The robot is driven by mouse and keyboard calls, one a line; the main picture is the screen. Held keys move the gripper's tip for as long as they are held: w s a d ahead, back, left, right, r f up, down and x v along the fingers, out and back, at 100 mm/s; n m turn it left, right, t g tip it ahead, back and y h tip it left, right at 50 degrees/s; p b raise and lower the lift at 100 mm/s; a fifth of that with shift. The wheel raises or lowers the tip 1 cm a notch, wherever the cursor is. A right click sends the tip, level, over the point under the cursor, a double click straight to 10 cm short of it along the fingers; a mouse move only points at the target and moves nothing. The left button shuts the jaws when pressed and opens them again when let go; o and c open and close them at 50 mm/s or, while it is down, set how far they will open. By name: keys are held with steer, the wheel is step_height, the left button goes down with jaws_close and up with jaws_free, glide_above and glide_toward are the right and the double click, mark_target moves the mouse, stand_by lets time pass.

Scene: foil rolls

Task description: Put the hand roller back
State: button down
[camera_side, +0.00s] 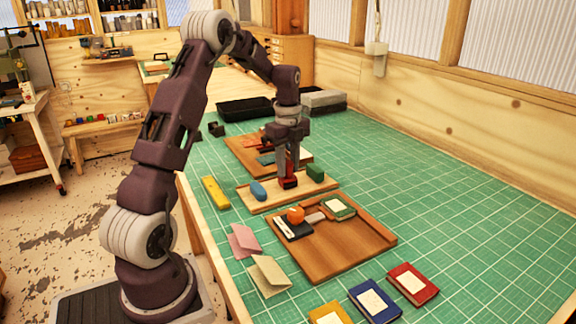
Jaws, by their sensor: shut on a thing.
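My gripper (287,170) points down over the light wooden board (262,206) in the middle of the table. Its fingers are shut on a small red piece with a dark lower part (288,183), at or just above the board. A blue roll (258,190) lies to its left on the board and a green one (316,172) to its right. No hand roller can be made out for certain. A round orange thing (296,215) beside a grey piece (315,218) is on the brown front tray (335,259).
The front tray also holds a black-and-white item (293,229) and a green-framed card (339,207). Another brown tray (240,150) lies behind. A yellow bar (215,193), folded cards (268,275) and several booklets (413,284) lie around. The green mat (455,205) is clear at right.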

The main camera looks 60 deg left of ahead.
mark_target(288, 162)
steer(key=shift+f, duration=0.1)
steer(key=c, duration=1.1)
jaws_free()
steer(key=shift+o, duration=0.2)
step_height(288, 162, up, 12)
steer(key=s+d+r+n+t+y, duration=0.1)
steer(key=s+d+r+n, duration=0.15)
steer(key=d, duration=0.45)
steer(key=s+d+r+n+t, duration=0.1)
steer(key=s+d+r+n, duration=0.1)
steer(key=d+r+n, duration=0.3)
steer(key=s+d+f+n+t, duration=0.1)
steer(key=s+d+n, duration=0.3)
steer(key=s+d, duration=0.4)
steer(key=s+d+f+n+t+h, duration=0.1)
steer(key=s+d+f+n, duration=0.3)
steer(key=s+d, duration=0.4)
steer(key=shift+s+f+n+t, duration=0.2)
steer(key=shift+s+n+t, duration=0.15)
steer(key=shift+s+t, duration=0.65)
